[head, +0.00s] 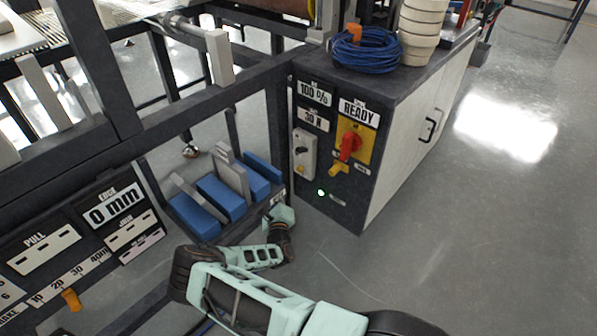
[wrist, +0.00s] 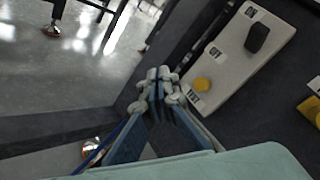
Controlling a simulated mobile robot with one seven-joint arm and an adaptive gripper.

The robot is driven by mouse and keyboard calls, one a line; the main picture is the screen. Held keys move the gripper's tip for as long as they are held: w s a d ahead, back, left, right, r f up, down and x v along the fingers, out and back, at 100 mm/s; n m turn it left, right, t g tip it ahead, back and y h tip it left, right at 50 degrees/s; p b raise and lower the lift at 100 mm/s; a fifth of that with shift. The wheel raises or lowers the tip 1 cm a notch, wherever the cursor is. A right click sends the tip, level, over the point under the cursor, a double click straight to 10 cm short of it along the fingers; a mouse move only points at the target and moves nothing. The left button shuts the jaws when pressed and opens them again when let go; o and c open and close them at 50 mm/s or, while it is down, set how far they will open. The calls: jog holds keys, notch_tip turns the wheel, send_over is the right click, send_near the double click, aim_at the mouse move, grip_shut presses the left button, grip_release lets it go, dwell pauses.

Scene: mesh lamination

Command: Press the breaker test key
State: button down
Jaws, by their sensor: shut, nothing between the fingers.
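The test key is a round yellow button (wrist: 203,84) low on a pale grey switch box (wrist: 243,51). A label reading TEST (wrist: 192,103) sits beside it in the wrist view. The box carries a black knob (wrist: 257,37) above the button. In the head view the box (head: 303,150) is on the front of a dark control cabinet, with the yellow button (head: 301,169) small near its lower end. My gripper (wrist: 160,84) is shut and empty, its tips just left of the button in the wrist view, with a gap in the picture. In the head view my gripper (head: 279,210) is below the box.
Blue blocks (head: 221,197) on a shelf lie left. Open floor (head: 460,220) lies right.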

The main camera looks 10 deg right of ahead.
aim_at(300, 169)
jog(key=w+d+b, duration=0.1)
jog(key=w+d, duration=0.3)
jog(key=d, duration=0.2)
jog(key=shift+w+d+b, duration=0.25)
jog(key=shift+w+b, duration=0.05)
jog(key=shift+b, duration=0.05)
dwell(1.2)
jog(key=shift+w+d, duration=0.25)
jog(key=shift+d, duration=0.1)
jog(key=shift+w+d, duration=0.3)
jog(key=shift+d, duration=0.15)
dwell(0.7)
jog(key=shift+a, duration=0.1)
jog(key=shift+s+a+p, duration=0.5)
jog(key=shift+s+a, duration=0.05)
jog(key=shift+a, duration=0.1)
